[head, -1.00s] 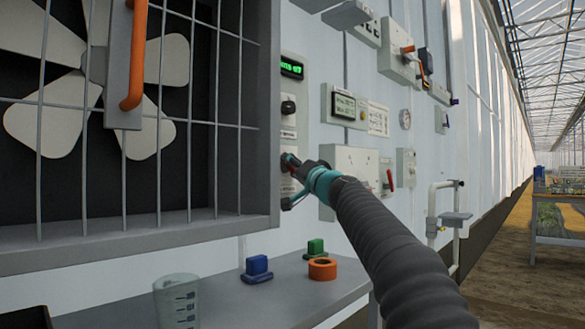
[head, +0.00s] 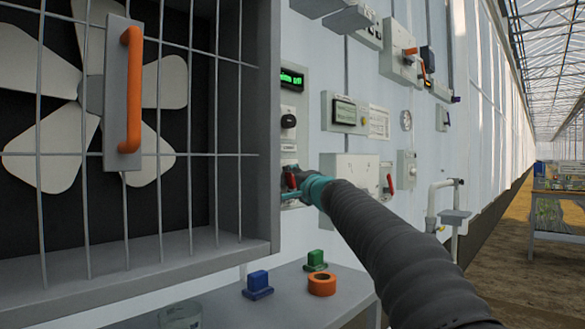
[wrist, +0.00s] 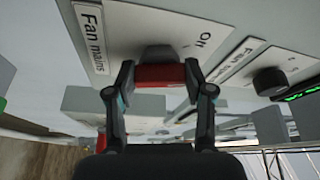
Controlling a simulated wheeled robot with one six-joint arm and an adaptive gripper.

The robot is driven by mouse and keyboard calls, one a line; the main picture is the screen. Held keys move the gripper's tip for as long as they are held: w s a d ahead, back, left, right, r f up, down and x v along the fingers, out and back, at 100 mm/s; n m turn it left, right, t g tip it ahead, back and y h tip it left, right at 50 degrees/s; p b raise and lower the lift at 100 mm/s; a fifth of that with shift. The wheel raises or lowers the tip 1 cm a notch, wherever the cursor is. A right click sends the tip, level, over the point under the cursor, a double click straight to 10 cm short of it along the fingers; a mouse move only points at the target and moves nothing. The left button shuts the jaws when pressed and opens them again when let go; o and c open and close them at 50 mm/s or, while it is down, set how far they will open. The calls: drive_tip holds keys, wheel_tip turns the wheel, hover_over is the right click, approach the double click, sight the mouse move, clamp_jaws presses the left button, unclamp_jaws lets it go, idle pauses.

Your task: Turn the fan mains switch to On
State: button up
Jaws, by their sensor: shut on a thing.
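The fan mains switch has a red handle (wrist: 165,75) on a grey plate (wrist: 125,20) labelled "Fan mains". An "Off" mark (wrist: 206,38) shows beside the handle in the wrist view. My gripper (wrist: 160,80) is shut on this handle, one finger at each end of it. In the head view my gripper (head: 297,184) is at the lower part of the narrow switch panel (head: 289,103), and the red handle shows only partly. I cannot tell the handle's exact angle to its marks. The fan (head: 90,95) is behind a wire grille at left.
Above the switch are a black knob (head: 288,121) and a green-lit display (head: 292,79). A grey box (head: 349,173) sits close at right. An orange grille handle (head: 130,90) stands out at left. A shelf below bears a blue block (head: 257,284), a green block (head: 315,260) and an orange ring (head: 322,284).

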drive_tip(key=m+p, duration=0.2)
drive_tip(key=shift+r+m+g+h+p, duration=0.25)
drive_tip(key=shift+m+g+h+p, duration=0.1)
drive_tip(key=shift+m+g+h, duration=0.05)
drive_tip(key=shift+m+g+p, duration=0.4)
drive_tip(key=shift+m+g, duration=0.1)
drive_tip(key=shift+m, duration=0.7)
drive_tip(key=m+g, duration=0.1)
drive_tip(key=m, duration=0.1)
drive_tip(key=m+g, duration=0.1)
drive_tip(key=m, duration=0.2)
drive_tip(key=shift+w+g, duration=0.1)
drive_tip(key=shift+g, duration=0.2)
drive_tip(key=shift+r, duration=0.1)
drive_tip(key=o, duration=1.2)
drive_tip(key=shift+c, duration=0.2)
drive_tip(key=shift+d, duration=0.15)
drive_tip(key=v, duration=1.1)
drive_tip(key=shift+s+d+r, duration=0.2)
drive_tip(key=shift+s, duration=0.15)
